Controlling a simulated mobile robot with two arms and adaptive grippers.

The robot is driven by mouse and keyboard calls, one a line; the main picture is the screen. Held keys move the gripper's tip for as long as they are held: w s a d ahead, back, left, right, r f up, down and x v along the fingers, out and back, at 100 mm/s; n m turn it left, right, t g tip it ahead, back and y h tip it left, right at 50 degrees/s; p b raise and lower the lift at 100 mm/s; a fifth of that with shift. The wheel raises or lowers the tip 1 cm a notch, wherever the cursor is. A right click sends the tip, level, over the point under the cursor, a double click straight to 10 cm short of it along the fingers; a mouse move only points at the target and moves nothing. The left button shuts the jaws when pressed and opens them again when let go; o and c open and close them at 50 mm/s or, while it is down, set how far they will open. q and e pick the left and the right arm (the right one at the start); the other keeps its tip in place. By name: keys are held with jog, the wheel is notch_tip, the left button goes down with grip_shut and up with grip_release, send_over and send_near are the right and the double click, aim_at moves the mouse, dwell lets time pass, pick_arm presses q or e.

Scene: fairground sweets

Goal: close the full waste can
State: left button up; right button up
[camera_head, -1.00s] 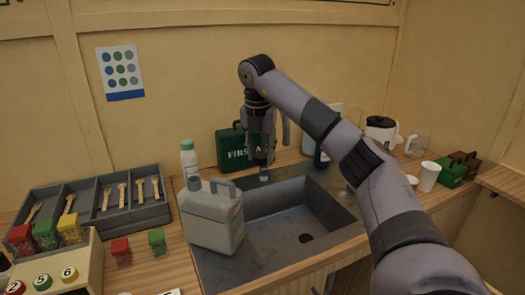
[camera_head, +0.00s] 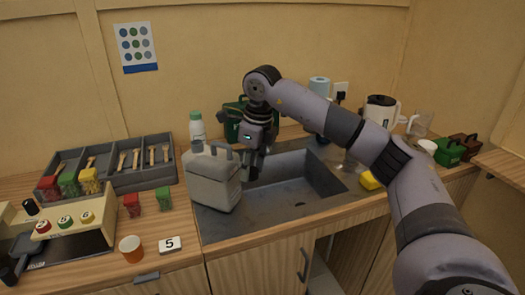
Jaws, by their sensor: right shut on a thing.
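The waste can is a grey jerrycan (camera_head: 214,183) with a moulded handle on top. It stands upright at the left edge of the sink. A short neck or spout shows at its top left; I cannot tell whether its mouth is covered. My right gripper (camera_head: 252,172) points down just right of the can, over the sink's left rear part. It is shut on a small dark grey piece at its fingertips, mostly hidden, which may be the can's cap. My left gripper is not in view.
The sink (camera_head: 325,178) lies below my right arm. A white bottle (camera_head: 197,128) and a green first-aid box (camera_head: 232,123) stand behind the can. A cutlery tray (camera_head: 130,178) is at left. A yellow sponge (camera_head: 370,180) and a kettle (camera_head: 380,110) are at right.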

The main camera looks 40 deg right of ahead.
jog(key=s+a+f+n, duration=0.1)
jog(key=a+n, duration=0.1)
jog(key=n, duration=0.1)
jog(key=s+a+f+n+g, duration=0.1)
jog(key=a+n, duration=0.2)
jog(key=n, duration=0.1)
jog(key=s+a+f+n+y, duration=0.1)
jog(key=s+a+f+n, duration=0.1)
jog(key=n, duration=0.1)
jog(key=shift+a, duration=0.15)
jog(key=s+a+f+n, duration=0.2)
jog(key=s+a+n, duration=0.1)
jog(key=n, duration=0.4)
jog(key=s+a+f+n+g+h, duration=0.1)
jog(key=s+a+f+n, duration=0.1)
jog(key=s+n, duration=0.4)
jog(key=s+a+f+n+g, duration=0.1)
jog(key=s+a+f+n, duration=0.1)
jog(key=s+a+n, duration=0.3)
jog(key=shift+f+n+h, duration=0.3)
jog(key=shift+n+h, duration=0.1)
jog(key=shift+n, duration=0.9)
jog(key=shift+d, duration=0.15)
